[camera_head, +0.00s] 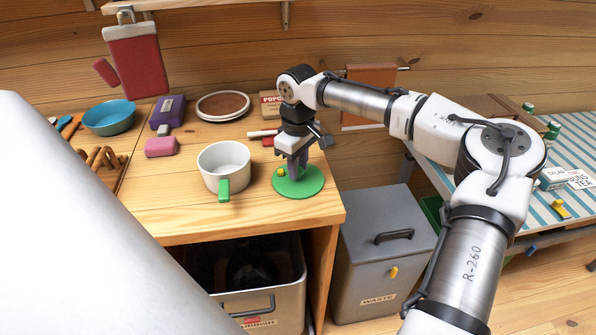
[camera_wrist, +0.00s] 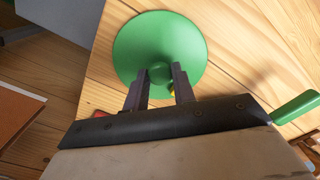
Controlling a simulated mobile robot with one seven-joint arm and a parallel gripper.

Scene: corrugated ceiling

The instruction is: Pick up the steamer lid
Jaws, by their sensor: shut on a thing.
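The steamer lid is a round green disc (camera_head: 301,188) with a central knob, at the front right of the wooden counter. In the wrist view the green lid (camera_wrist: 160,40) fills the upper middle, with its round knob (camera_wrist: 160,73) between the fingers. My gripper (camera_head: 293,172) points down over the lid and is shut on the knob. It also shows in the wrist view (camera_wrist: 160,88). I cannot tell whether the lid touches the counter. A small yellow piece (camera_head: 280,171) shows beside the fingers.
A white pot with a green handle (camera_head: 224,168) stands just left of the lid. A brown-topped plate (camera_head: 223,106), purple box (camera_head: 168,112), pink block (camera_head: 161,147) and blue bowl (camera_head: 109,118) lie farther back and left. A grey waste bin (camera_head: 375,270) stands right of the counter edge.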

